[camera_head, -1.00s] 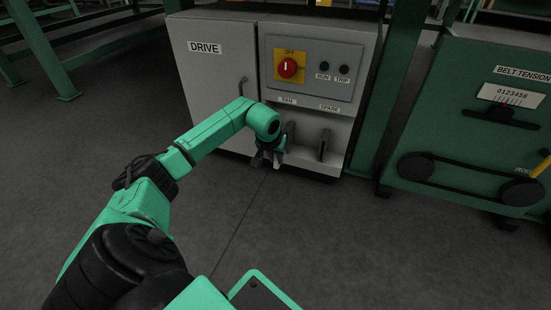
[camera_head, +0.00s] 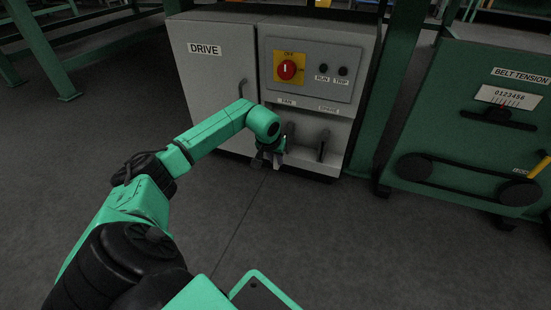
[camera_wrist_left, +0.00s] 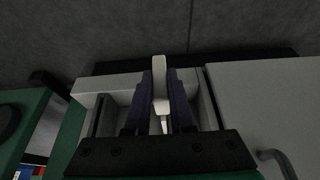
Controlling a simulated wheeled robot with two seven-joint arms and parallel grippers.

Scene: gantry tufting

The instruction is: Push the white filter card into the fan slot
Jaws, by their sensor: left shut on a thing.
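My left gripper (camera_head: 268,156) is low in front of the grey drive cabinet, below the FAN label (camera_head: 287,102). In the left wrist view its two dark fingers (camera_wrist_left: 162,92) are shut on the white filter card (camera_wrist_left: 160,72), which stands between them. In the head view only a small pale part of the card (camera_head: 280,158) shows beside the gripper. The fan slot (camera_head: 290,131) is the left of two dark slots, partly behind my arm. I cannot tell whether the card's edge is inside it. My right gripper is not in view.
The spare slot (camera_head: 323,145) is just right of the fan slot. Above are a red rotary switch (camera_head: 287,70) on a yellow plate and two lamps. A green belt-tension machine (camera_head: 463,120) stands to the right. A green post stands between. The floor in front is clear.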

